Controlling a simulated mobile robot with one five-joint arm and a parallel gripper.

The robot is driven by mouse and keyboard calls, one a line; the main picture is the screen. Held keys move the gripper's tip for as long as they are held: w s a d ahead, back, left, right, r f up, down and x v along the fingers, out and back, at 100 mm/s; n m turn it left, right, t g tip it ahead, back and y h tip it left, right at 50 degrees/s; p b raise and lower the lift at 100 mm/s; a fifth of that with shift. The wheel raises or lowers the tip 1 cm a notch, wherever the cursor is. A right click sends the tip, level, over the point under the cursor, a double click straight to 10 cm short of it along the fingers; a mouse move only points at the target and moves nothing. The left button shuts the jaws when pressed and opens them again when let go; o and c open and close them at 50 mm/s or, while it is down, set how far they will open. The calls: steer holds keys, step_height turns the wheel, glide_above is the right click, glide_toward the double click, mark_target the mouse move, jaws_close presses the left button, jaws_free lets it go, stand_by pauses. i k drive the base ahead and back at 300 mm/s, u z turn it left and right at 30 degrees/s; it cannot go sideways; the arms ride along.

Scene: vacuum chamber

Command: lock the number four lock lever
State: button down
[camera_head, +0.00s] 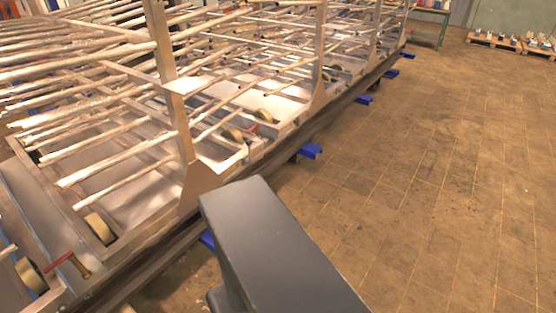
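A lock lever with a red handle (62,259) and a brass-coloured stem sits at the lower left, on the near end of the metal rack frame. A second small red part (250,128), perhaps another lever, shows farther along the frame's side. No number is readable, so I cannot tell which lever is number four, nor whether either is locked. My gripper is not in view. A dark grey part of my own body fills the bottom centre.
The long metal rack (190,190) with rows of rods takes up the left and upper middle. Tan wheels (100,228) sit in its frame. Blue brackets (310,151) stick out along its lower edge. The brown floor (430,180) to the right is free. Loaded pallets (510,43) stand at the back right.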

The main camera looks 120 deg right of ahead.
mark_target(249, 161)
steer(key=z, duration=1.3)
steer(key=k, duration=1.25)
steer(key=z, duration=0.65)
steer(key=i, duration=0.25)
steer(key=u, duration=0.2)
